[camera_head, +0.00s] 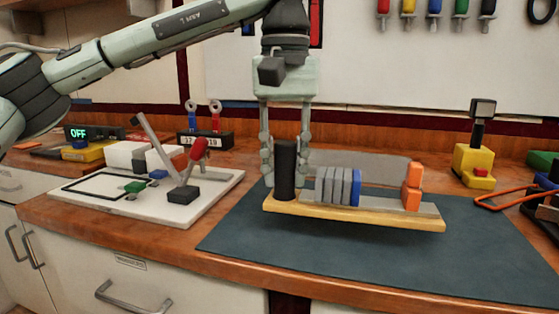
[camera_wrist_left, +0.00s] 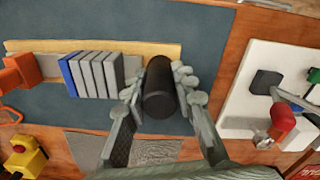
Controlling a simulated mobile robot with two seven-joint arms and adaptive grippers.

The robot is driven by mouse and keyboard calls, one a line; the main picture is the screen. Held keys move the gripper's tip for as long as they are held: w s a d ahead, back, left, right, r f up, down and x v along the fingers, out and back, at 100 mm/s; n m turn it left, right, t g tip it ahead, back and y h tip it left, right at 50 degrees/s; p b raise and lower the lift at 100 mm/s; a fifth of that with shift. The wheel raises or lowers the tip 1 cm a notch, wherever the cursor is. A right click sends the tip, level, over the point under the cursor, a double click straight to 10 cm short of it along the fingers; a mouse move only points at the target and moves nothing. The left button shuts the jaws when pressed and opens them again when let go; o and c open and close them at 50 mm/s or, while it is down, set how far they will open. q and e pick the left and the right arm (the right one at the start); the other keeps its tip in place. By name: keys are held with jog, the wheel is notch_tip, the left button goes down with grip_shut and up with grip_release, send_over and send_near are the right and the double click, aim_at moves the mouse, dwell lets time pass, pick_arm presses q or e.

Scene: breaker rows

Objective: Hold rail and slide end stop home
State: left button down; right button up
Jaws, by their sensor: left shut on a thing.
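My left gripper (camera_head: 284,178) comes down from above and is shut on a black upright cylinder (camera_wrist_left: 158,95), a grip at the left end of the wooden rail base (camera_head: 350,214). A grey rail (camera_head: 384,203) runs along the base. Several grey breakers (camera_head: 332,185) stand side by side on it, with a blue one (camera_head: 356,188) at their right end. The orange end stop (camera_head: 412,188) stands near the rail's right end, apart from the blue breaker, with bare rail between. It also shows in the left wrist view (camera_wrist_left: 22,72). My right gripper is not in view.
The base is on a dark mat (camera_head: 300,245). A white board (camera_head: 215,195) with a red-handled lever (camera_head: 196,155) is to the left. A yellow block with a red button (camera_head: 474,165) and an orange-handled tool (camera_head: 505,195) are to the right. The mat's front is clear.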

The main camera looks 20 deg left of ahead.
aim_at(312, 192)
pick_arm(q)
jog(key=shift+w+d+f, duration=0.8)
jog(key=shift+d+f, duration=0.2)
jog(key=shift+f, duration=0.1)
jog(key=shift+w+d+f, duration=0.8)
jog(key=shift+d+f, duration=0.15)
jog(key=shift+f, duration=0.1)
jog(key=shift+p, duration=0.45)
jog(key=shift+f, duration=0.35)
dwell(0.5)
dwell(0.7)
